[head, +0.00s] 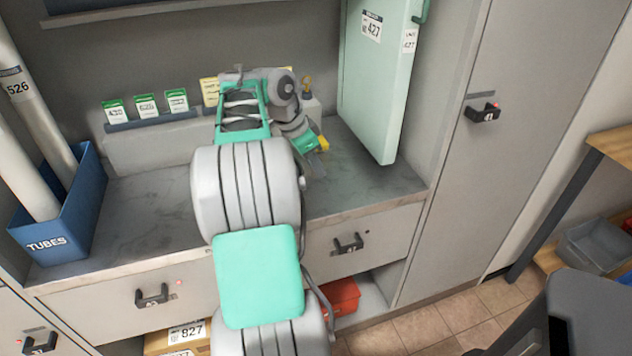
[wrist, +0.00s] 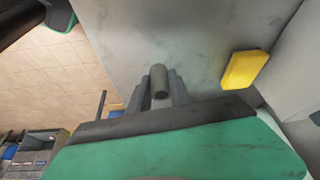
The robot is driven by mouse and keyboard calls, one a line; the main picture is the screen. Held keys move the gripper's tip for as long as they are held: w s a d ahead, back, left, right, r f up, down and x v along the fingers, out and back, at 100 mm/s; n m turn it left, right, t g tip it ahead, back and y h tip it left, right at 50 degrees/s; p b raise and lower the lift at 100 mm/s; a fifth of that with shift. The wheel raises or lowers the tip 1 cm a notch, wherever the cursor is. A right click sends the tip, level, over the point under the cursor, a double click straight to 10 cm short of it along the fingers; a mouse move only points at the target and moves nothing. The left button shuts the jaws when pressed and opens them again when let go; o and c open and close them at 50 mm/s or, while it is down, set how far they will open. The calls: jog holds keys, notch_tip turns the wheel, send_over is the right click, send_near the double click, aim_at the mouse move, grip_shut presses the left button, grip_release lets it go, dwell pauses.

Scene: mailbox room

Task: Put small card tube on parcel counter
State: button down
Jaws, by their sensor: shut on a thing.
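The small card tube (wrist: 159,80) is a short grey-brown cylinder. In the wrist view it sits between the two fingers of my gripper (wrist: 160,88), which is shut on it, with its open end facing the camera. The parcel counter (head: 150,208) is a grey marble-like top, and it also fills the upper middle of the wrist view (wrist: 190,30). In the head view my gripper (head: 317,162) is over the right part of the counter. I cannot make out the tube there, nor tell whether it touches the counter.
A yellow block (wrist: 246,69) is beside my gripper. A large pale green parcel (head: 378,85) stands at the counter's right end. A blue TUBES bin (head: 75,215) with long tubes is at the left. Small cards (head: 146,105) line the back. The left-middle counter is clear.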

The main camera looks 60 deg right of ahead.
jog(key=shift+w+a+b+x, duration=0.15)
jog(key=shift+b+x, duration=0.25)
jog(key=shift+x, duration=0.7)
jog(key=shift+w+a+b+x, duration=0.15)
jog(key=shift+b+x, duration=0.25)
jog(key=shift+x, duration=0.7)
jog(key=c, duration=1.2)
grip_release()
jog(key=shift+d+f, duration=0.1)
jog(key=shift+f, duration=0.1)
jog(key=shift+r, duration=0.1)
